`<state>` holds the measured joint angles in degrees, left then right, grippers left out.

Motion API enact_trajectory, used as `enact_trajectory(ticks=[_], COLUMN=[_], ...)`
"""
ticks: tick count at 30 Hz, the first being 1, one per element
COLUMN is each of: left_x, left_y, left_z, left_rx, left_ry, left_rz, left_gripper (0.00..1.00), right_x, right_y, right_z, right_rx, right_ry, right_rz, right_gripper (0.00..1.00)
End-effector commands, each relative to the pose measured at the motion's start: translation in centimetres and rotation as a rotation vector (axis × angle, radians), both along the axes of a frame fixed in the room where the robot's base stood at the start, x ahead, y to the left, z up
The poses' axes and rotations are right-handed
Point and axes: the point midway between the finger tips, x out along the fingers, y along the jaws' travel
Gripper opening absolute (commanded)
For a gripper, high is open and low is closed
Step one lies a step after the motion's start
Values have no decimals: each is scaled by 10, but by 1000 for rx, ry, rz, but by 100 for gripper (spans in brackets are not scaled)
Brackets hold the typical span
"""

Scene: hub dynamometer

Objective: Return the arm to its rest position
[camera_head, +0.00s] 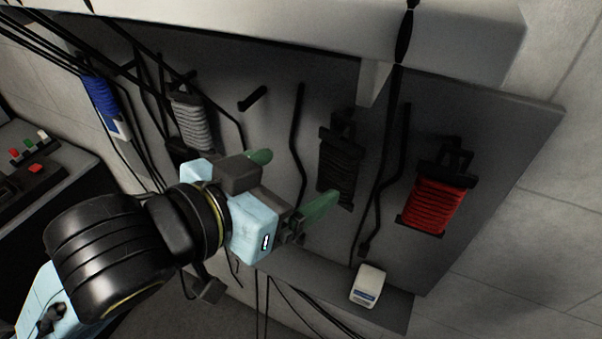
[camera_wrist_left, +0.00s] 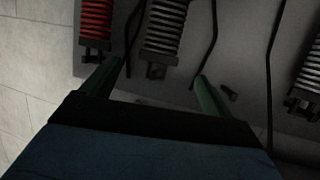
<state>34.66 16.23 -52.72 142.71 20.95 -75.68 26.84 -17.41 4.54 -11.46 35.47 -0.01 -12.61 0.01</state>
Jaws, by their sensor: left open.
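My left arm comes in from the left in the head view. Its gripper (camera_head: 290,184) has two green fingers spread apart with nothing between them. It is in front of the grey panel (camera_head: 270,130). The left wrist view also shows the open fingers (camera_wrist_left: 150,85), with the panel (camera_wrist_left: 220,50) beyond them. A black coil (camera_head: 338,172) hangs on the panel to the right of the gripper. It shows between and above the fingers in the left wrist view (camera_wrist_left: 165,25). My right gripper is not in view.
A red coil (camera_head: 436,203), a grey coil (camera_head: 191,122) and a blue item (camera_head: 100,102) hang on the panel. A small white box (camera_head: 368,286) sits on the lower ledge. A console with buttons (camera_head: 30,165) stands at the left. Cables hang along the panel.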

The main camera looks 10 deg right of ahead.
Motion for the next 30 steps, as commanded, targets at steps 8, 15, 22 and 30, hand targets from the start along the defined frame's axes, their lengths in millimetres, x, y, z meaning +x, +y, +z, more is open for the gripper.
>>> enact_trajectory(ticks=[8,15,22,30], left_x=[-3,12,25,-17], left_y=[5,28,94,187], left_z=[3,-24,-102,-210], left_rx=[0,-10,59,258], left_ry=[1,81,265,520], left_rz=[-8,104,347,592], left_gripper=[87,87,87,87], right_x=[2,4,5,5], right_y=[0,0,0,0], right_z=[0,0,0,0], right_rx=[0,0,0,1], right_ry=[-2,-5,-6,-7], right_rz=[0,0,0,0], right_gripper=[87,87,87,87])
